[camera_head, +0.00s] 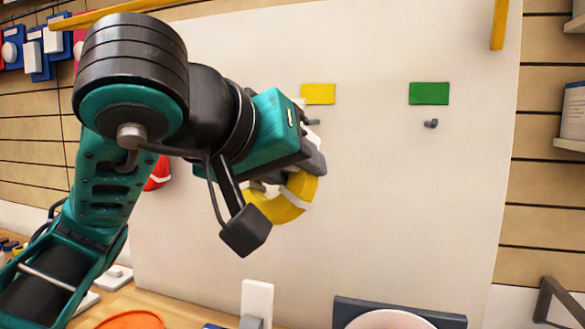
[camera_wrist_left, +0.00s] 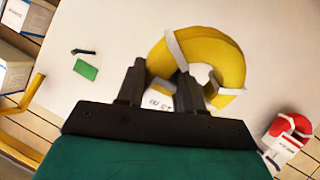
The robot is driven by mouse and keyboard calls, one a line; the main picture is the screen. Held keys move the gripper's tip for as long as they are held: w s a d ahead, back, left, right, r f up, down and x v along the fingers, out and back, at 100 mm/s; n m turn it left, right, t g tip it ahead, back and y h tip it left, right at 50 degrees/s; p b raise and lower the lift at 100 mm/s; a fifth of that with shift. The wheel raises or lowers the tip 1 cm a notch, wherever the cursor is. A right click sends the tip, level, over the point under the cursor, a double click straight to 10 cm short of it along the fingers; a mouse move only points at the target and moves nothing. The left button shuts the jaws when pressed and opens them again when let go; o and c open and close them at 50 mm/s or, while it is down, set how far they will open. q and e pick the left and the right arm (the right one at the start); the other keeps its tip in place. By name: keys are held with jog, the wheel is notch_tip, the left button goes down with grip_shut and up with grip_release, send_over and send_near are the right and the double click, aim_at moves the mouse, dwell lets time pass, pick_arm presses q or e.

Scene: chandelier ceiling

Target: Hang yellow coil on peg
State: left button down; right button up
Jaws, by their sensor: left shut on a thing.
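The yellow coil (camera_head: 289,206) with white bands hangs from my left gripper (camera_head: 291,178), which is shut on its rim in front of the white board. The left wrist view shows the coil (camera_wrist_left: 215,50), with its rim between the fingers (camera_wrist_left: 162,82). A small grey peg (camera_head: 312,122) sits under the yellow label (camera_head: 318,94), just above and beyond the gripper, which stands close to it. The coil is apart from this peg and lower. Another peg (camera_head: 431,124) sits empty under the green label (camera_head: 429,93). My right gripper is not in view.
A pale round bowl-like thing (camera_head: 390,319) and a white upright piece (camera_head: 257,300) stand below. The board (camera_head: 400,210) is clear right of the coil.

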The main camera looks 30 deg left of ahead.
pick_arm(q)
jog(key=shift+w+a+f, duration=0.1)
jog(key=shift+w+a, duration=0.1)
jog(key=shift+w, duration=0.6)
jog(key=w+a+f+b, duration=0.1)
jog(key=w+a, duration=0.1)
jog(key=w, duration=0.6)
jog(key=shift+b, duration=0.3)
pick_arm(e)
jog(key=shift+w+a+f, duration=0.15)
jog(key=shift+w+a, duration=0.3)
pick_arm(q)
jog(key=shift+f, duration=0.15)
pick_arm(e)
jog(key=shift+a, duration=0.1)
pick_arm(q)
jog(key=c, duration=0.6)
grip_release()
jog(key=shift+c, duration=0.2)
